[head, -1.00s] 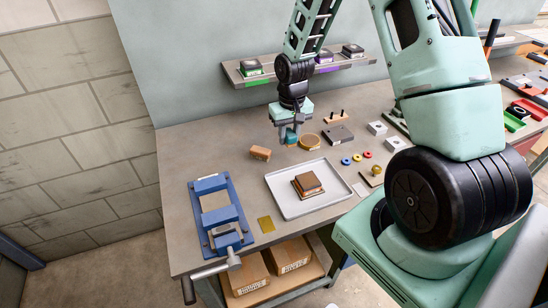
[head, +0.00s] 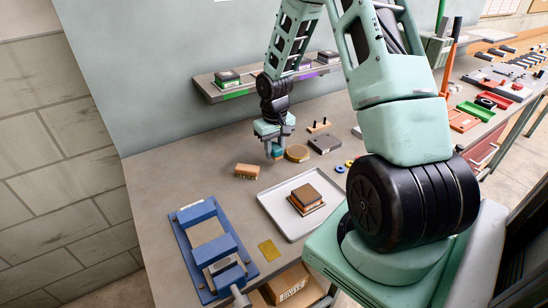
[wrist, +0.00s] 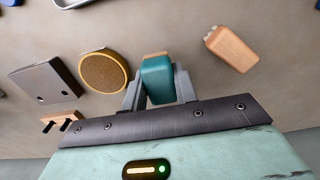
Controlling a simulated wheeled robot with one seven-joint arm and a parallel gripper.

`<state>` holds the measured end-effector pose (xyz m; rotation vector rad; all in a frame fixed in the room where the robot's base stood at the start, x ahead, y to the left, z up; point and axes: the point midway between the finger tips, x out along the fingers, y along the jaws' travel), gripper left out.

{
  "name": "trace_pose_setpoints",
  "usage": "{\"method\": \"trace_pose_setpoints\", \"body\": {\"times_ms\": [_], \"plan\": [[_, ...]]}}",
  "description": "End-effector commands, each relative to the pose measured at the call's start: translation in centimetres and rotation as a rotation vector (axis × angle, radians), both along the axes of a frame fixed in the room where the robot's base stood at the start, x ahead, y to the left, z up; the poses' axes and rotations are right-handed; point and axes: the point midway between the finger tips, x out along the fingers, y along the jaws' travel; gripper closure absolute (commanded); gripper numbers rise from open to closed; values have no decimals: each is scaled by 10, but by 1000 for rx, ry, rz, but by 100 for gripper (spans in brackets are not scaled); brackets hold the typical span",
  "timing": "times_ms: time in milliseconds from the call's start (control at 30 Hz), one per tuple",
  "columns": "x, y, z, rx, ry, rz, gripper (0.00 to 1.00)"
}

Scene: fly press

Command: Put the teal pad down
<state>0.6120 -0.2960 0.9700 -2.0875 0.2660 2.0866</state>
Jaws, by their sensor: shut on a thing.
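The teal pad (wrist: 157,80) is between the two fingers of my gripper (wrist: 157,88) in the wrist view, with a tan strip at its far edge. My gripper is shut on it. In the head view the gripper (head: 276,152) points down over the workbench (head: 150,190), behind the grey tray, with the teal pad (head: 278,153) small between the fingers. I cannot tell whether the pad touches the bench.
A round tan disc (head: 297,153) is close beside the gripper; a wooden block (head: 247,170) lies on its other side. The grey tray (head: 272,205) holds a stacked brown block (head: 306,196). A blue frame (head: 213,245) stands front left. A shelf (head: 215,92) runs behind.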

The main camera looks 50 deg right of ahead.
Motion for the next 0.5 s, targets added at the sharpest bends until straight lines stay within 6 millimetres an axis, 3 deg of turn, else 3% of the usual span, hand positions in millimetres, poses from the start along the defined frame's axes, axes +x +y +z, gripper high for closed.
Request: {"method": "trace_pose_setpoints", "body": {"times_ms": [200, 500], "plan": [[-1, 1, -31, 2, 3, 0, 93], [0, 0, -37, 0, 1, -1, 93]]}}
